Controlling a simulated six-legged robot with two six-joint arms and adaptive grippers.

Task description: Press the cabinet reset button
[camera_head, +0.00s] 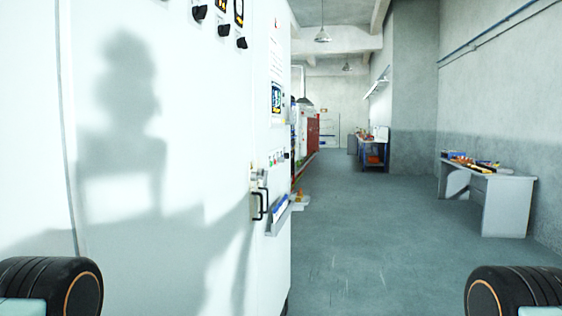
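A tall white cabinet (180,200) fills the left side of the head view, close to me. Its side panel carries a small screen (277,98) and, lower down, a row of small coloured buttons (276,158). They are too small to tell which is the reset button. A black handle (260,204) sits below the buttons. Black knobs (224,29) show at the top of the cabinet's near face. Neither of my grippers is in view; only dark rounded parts of mine show at the bottom left and bottom right corners.
A shallow holder (279,215) juts out from the cabinet beside the handle. A grey desk (507,205) with objects on it stands against the right wall. A blue-framed workbench (373,152) stands farther back. The grey floor (380,250) between is clear.

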